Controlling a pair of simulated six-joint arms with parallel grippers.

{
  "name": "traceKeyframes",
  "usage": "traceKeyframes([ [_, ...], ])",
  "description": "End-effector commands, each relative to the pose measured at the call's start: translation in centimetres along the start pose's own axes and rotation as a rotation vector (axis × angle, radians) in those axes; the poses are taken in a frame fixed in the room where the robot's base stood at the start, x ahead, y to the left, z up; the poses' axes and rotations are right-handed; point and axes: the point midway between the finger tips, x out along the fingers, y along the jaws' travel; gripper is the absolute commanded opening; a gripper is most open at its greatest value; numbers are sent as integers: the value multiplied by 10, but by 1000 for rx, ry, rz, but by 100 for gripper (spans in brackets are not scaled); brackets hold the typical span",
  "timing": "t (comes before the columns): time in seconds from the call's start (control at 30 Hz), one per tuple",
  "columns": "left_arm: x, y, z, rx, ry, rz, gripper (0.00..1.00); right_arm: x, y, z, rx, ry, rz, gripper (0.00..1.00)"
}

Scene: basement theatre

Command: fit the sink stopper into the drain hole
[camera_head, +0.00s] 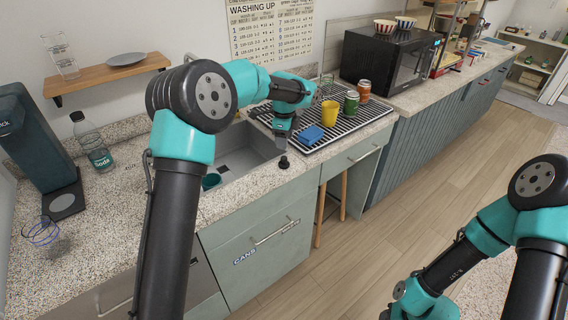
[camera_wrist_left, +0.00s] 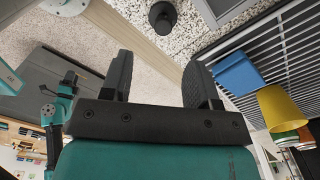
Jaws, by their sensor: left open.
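The dark sink stopper (camera_head: 284,162) stands on the speckled counter strip at the front of the sink (camera_head: 262,146). In the left wrist view, the stopper (camera_wrist_left: 162,16) is a dark round piece at the top, ahead of my fingertips. My left gripper (camera_head: 283,143) is just above the stopper in the head view. Its two fingers (camera_wrist_left: 160,76) are apart with nothing between them. The drain hole cannot be made out clearly; my left arm covers part of the basin. My right arm shows at the lower right, but its fingers are out of frame.
A teal cup (camera_head: 211,181) sits in the near left of the sink. A soda bottle (camera_head: 93,145) stands left on the counter.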

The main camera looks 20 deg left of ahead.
Motion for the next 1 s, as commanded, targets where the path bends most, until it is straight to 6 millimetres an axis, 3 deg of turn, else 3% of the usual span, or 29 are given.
traceKeyframes([
  [0.2, 32, 0, 1, -1, 0, 2, 55, 0, 0, 0, 0, 0, 0, 43],
  [0.67, 39, 0, 0, -1, 0, 1, 55, 0, 0, 0, 0, 0, 0, 43],
  [1.0, 79, -4, -1, -1, 0, 2, 55, 0, 0, 0, 0, 0, 0, 43],
])
